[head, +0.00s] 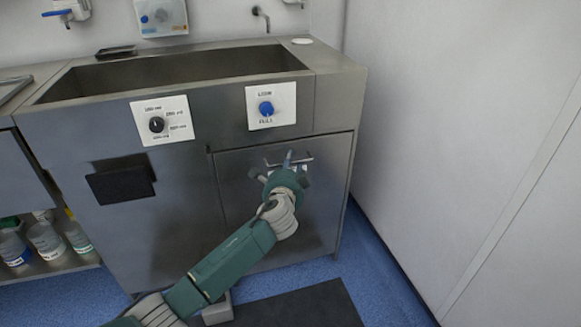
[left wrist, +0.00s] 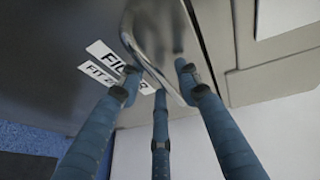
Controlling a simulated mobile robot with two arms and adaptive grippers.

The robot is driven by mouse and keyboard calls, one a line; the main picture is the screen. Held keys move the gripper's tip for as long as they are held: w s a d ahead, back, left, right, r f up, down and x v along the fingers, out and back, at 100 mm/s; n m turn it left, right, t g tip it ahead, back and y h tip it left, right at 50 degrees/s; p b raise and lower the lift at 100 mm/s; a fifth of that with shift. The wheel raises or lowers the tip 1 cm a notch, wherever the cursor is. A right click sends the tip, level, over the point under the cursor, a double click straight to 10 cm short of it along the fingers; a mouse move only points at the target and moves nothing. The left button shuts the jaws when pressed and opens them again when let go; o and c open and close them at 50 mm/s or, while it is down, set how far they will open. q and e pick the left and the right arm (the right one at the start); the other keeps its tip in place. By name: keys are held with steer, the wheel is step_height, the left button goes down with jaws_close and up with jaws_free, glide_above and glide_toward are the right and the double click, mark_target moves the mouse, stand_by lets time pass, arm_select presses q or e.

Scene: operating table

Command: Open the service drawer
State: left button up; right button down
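The service drawer appears to be the grey metal front (head: 315,205) at the lower right of the sink cabinet in the head view; it looks closed. Its metal bar handle (head: 303,159) is near its top edge. My left gripper (head: 287,165) is at the handle and covers part of it. In the left wrist view, the fingers of my left gripper (left wrist: 158,80) are spread apart around the shiny curved handle (left wrist: 148,62). Whether any finger touches it I cannot tell. White labels (left wrist: 103,72) with partly hidden black letters show beside the handle. My right gripper is not in view.
The sink cabinet has a panel with a black knob (head: 157,124) and one with a blue knob (head: 266,108) above the front. A white wall (head: 440,130) stands close on the right. A dark mat (head: 295,307) lies on the blue floor. Bottles (head: 45,238) stand on a shelf at left.

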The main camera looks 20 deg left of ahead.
arm_select(q)
steer(key=shift+w, duration=0.2)
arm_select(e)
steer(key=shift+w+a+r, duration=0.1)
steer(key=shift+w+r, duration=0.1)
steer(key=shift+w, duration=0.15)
arm_select(q)
jaws_close()
steer(key=shift+s+d+f, duration=0.1)
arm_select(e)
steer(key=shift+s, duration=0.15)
